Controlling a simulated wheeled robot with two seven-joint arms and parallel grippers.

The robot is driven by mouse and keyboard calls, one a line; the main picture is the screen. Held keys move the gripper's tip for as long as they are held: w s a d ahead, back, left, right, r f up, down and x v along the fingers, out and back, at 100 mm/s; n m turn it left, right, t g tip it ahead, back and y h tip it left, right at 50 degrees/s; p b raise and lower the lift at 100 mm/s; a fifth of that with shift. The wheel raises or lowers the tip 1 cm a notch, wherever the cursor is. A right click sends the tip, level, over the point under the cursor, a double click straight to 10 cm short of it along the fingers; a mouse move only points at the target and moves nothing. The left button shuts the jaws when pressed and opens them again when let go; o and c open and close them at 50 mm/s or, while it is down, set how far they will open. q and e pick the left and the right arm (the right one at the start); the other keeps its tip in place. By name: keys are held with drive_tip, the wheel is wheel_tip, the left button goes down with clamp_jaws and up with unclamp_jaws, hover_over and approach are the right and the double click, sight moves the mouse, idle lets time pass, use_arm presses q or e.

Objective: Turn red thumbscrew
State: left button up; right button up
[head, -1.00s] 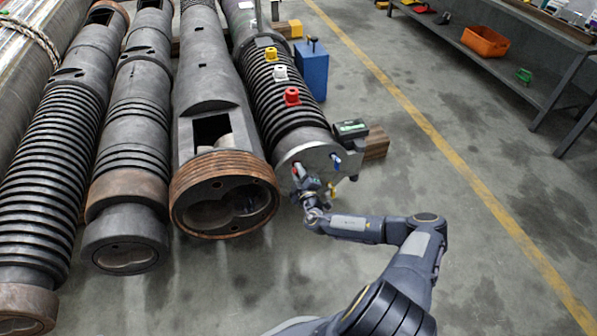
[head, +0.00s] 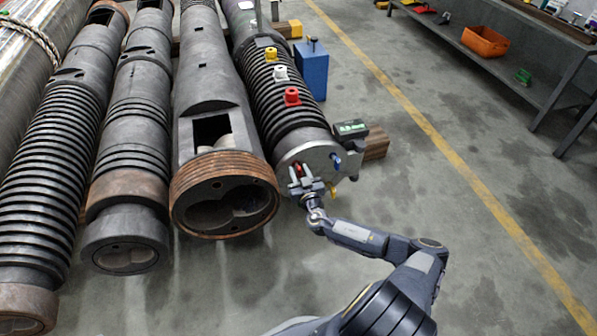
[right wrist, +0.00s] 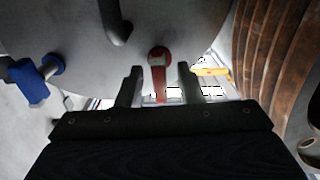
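The red thumbscrew (head: 298,168) is on the round grey end plate (head: 315,153) of the rightmost barrel. In the right wrist view the red thumbscrew (right wrist: 159,62) has a round head and a red bar hanging down from it. My right gripper (head: 304,179) is at the plate. Its two fingers also show in the right wrist view (right wrist: 160,84), spread apart on either side of the red bar with a gap at each side. My left gripper is not in view.
The rusty ringed rim of the neighbouring barrel (head: 225,168) is close on the left. Red (head: 291,97), white and yellow knobs sit atop the barrel. Open floor lies to the right.

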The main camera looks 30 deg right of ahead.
sight(300, 174)
drive_tip(key=shift+p+v, duration=0.9)
drive_tip(key=shift+v, duration=2.45)
